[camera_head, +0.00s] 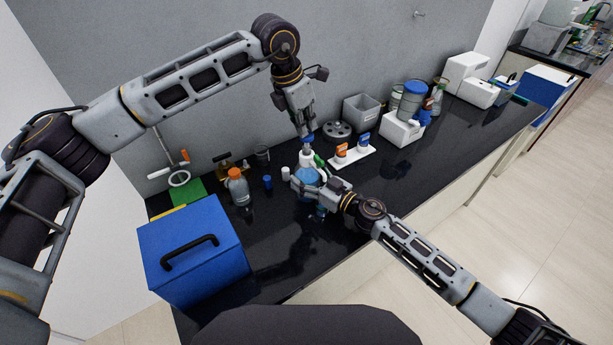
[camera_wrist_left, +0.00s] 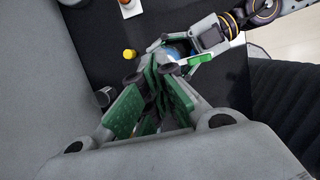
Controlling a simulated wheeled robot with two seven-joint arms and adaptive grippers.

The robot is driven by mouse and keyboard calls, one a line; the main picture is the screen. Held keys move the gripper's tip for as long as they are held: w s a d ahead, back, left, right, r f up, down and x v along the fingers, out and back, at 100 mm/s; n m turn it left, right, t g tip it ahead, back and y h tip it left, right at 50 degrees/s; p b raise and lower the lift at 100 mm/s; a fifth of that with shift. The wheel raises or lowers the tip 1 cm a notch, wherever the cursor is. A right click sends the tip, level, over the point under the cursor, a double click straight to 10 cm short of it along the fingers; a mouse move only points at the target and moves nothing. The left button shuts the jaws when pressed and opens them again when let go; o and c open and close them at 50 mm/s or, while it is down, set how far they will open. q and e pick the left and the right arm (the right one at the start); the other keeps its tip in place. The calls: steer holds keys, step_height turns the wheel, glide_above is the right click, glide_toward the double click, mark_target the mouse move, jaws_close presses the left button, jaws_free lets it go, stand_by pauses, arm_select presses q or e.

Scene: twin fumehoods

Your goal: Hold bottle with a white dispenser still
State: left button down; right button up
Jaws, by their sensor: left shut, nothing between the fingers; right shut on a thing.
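The bottle with a white dispenser (camera_head: 307,176) stands on the black bench in the head view. Its body looks blue and its white top (camera_head: 307,158) rises above my right gripper. My right gripper (camera_head: 305,184) is shut around the bottle's body, which is partly hidden by the fingers. In the left wrist view, a bit of blue (camera_wrist_left: 178,50) shows between the right gripper's (camera_wrist_left: 185,60) fingers. My left gripper (camera_head: 306,134) points down just above the dispenser's top, shut and empty. Its green fingertips (camera_wrist_left: 155,92) are together in the left wrist view. Whether it touches the dispenser cannot be told.
A blue box (camera_head: 195,262) with a black handle is at the front left. An orange-capped bottle (camera_head: 239,188) stands left of the held bottle.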

stand_by(0.4)
steer(key=o, duration=1.8)
steer(key=shift+v, duration=6)
steer(key=shift+d, duration=0.1)
